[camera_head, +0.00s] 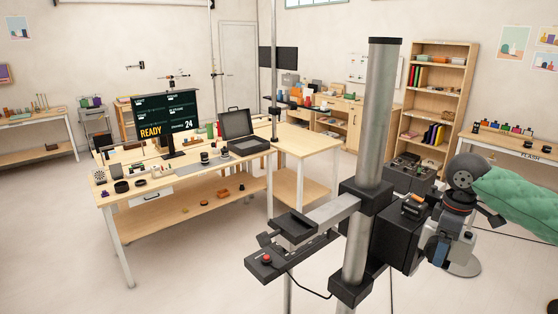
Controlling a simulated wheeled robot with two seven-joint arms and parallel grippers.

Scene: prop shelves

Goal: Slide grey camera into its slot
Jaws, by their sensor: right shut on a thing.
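My right gripper (432,215) is at the lower right, beside a dark stand on a metal pole. It is shut on a dark grey thing (413,207) with an orange mark. This may be the grey camera, but it is small and partly covered by my wrist, so I cannot tell for sure. The thing is close to the black block (388,236) on the pole; I cannot tell whether they touch. I cannot make out the camera's slot. My left gripper is not in view.
A metal pole (375,120) rises in front, with a bracket (268,260) bearing a red button. A wooden workbench (125,205) with a screen (165,122) and open black case (243,125) stands at left. A bookshelf (448,60) stands behind. Green padding (515,195) is at right.

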